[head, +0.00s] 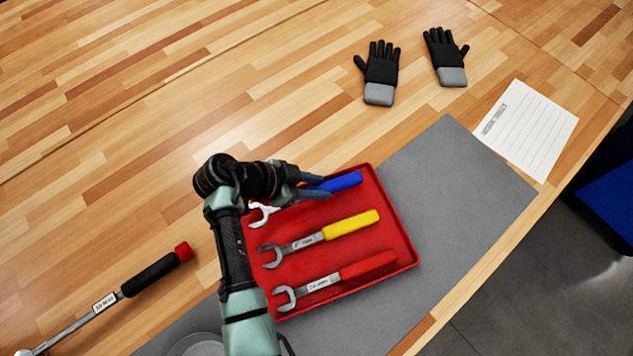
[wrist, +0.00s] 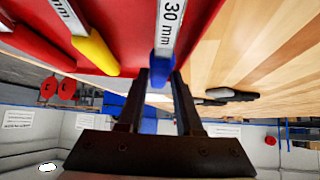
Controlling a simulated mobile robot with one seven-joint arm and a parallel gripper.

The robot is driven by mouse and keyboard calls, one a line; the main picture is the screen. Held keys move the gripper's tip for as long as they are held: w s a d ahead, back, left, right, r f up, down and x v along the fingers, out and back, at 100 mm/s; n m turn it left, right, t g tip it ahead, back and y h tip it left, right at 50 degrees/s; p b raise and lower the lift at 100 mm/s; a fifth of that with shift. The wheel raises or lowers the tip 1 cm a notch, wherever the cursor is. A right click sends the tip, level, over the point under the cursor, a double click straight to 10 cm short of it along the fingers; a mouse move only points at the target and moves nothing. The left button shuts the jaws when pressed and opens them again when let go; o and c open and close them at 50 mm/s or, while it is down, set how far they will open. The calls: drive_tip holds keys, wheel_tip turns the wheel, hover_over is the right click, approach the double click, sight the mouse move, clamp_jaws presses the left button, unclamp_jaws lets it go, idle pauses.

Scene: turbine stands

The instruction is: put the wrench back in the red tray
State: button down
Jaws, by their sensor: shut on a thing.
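The blue-handled wrench (head: 343,182), labelled 30 mm in the wrist view (wrist: 167,25), is held by my gripper (head: 322,187). My gripper's two fingers (wrist: 163,78) are shut on its blue handle. The wrench is over the far side of the red tray (head: 345,250), roughly parallel to the other wrenches. Its open-ended head shows left of my gripper, and part of its shaft is hidden. I cannot tell whether it touches the tray floor. A yellow-handled wrench (head: 350,225) and a red-handled wrench (head: 367,265) lie in the tray.
The tray sits partly on a grey mat (head: 460,190) on the wooden bench. A long black-handled tool with a red end (head: 150,275) lies at left. Two black gloves (head: 380,75) and a paper sheet (head: 530,130) lie beyond. The upper left bench is clear.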

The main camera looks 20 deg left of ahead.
drive_tip(key=shift+f+b, duration=0.65)
drive_tip(key=shift+f, duration=0.15)
idle(0.4)
drive_tip(key=shift+c, duration=1.7)
unclamp_jaws()
drive_tip(key=shift+s+a+r+p, duration=0.2)
drive_tip(key=shift+a+r+p, duration=0.2)
drive_tip(key=shift+r, duration=0.1)
drive_tip(key=shift+p+v, duration=1.4)
drive_tip(key=shift+v, duration=1.45)
